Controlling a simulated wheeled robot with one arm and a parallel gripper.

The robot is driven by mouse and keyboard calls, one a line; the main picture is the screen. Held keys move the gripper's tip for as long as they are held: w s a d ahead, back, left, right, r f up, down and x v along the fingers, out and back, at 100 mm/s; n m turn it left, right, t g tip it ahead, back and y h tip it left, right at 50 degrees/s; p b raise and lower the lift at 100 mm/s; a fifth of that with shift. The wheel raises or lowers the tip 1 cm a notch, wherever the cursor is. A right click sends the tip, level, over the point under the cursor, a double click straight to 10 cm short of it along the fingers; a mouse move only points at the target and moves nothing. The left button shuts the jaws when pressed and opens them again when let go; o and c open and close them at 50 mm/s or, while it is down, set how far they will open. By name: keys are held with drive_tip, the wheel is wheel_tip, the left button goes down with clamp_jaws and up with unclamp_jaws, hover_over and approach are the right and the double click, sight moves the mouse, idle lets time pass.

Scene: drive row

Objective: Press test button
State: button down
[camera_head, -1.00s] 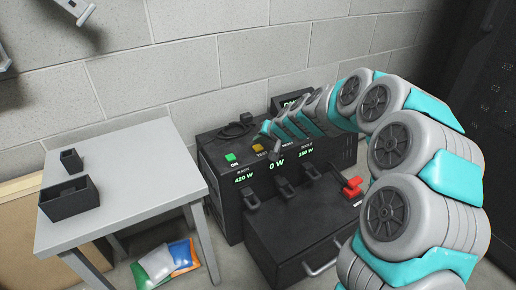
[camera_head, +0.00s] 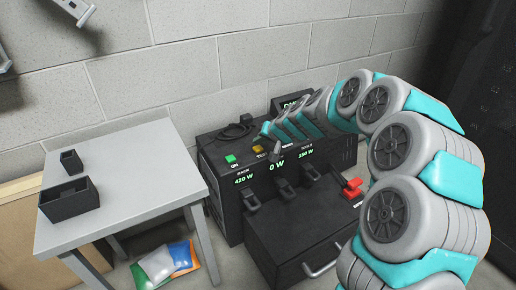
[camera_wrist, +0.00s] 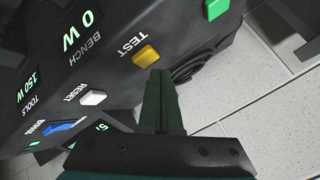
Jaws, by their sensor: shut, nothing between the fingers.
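The yellow TEST button (camera_head: 258,149) sits on the sloped top of a black power console (camera_head: 225,185). In the wrist view the same yellow button (camera_wrist: 146,56) shows beside its white TEST label. My gripper (camera_wrist: 158,73) is shut and empty, its fingertips right at the button's near edge. I cannot tell whether they touch it. In the head view my gripper (camera_head: 266,129) is above the back of the console, just behind the button, partly hidden by my arm.
A green button (camera_head: 231,159) is left of TEST. A white RESET button (camera_wrist: 93,98) and a blue button (camera_wrist: 62,128) lie on its other side. A grey table (camera_head: 130,170) with black boxes stands left.

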sight(259, 150)
drive_tip(key=shift+f, duration=0.1)
idle(0.7)
drive_tip(key=shift+f+b, duration=0.35)
drive_tip(key=shift+b, duration=0.1)
drive_tip(key=shift+f+b, duration=0.4)
idle(0.6)
drive_tip(key=shift+r, duration=0.1)
idle(0.3)
drive_tip(key=shift+r+p, duration=0.4)
drive_tip(key=shift+r, duration=0.35)
drive_tip(key=shift+r+p, duration=1.25)
drive_tip(key=shift+r, duration=1.3)
